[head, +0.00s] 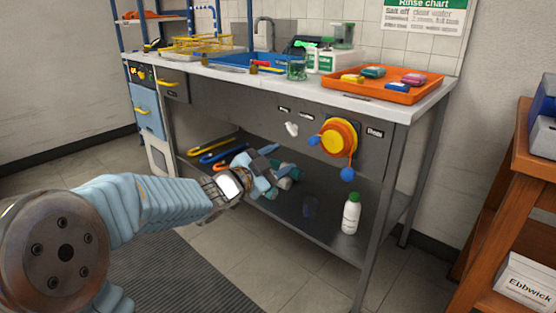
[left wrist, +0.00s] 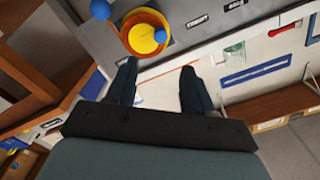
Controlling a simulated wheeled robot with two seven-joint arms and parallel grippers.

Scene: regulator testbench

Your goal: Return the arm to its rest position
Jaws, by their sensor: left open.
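My left arm (head: 150,205) reaches in from the left in the head view. Its gripper (head: 268,170) is in front of the bench, left of and apart from the yellow and orange regulator knob (head: 340,138) with blue ball handles. In the left wrist view the open fingers (left wrist: 157,92) show with nothing between them. The knob (left wrist: 145,33) shows beyond the left finger there. My right gripper is not in view.
The bench (head: 417,108) carries a blue basin (head: 243,62), a yellow rack and an orange tray (head: 398,94) with several coloured blocks. A white bottle (head: 351,214) with a green cap stands on the lower shelf. A wooden shelf unit (head: 508,190) stands at right. Floor left of the bench is clear.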

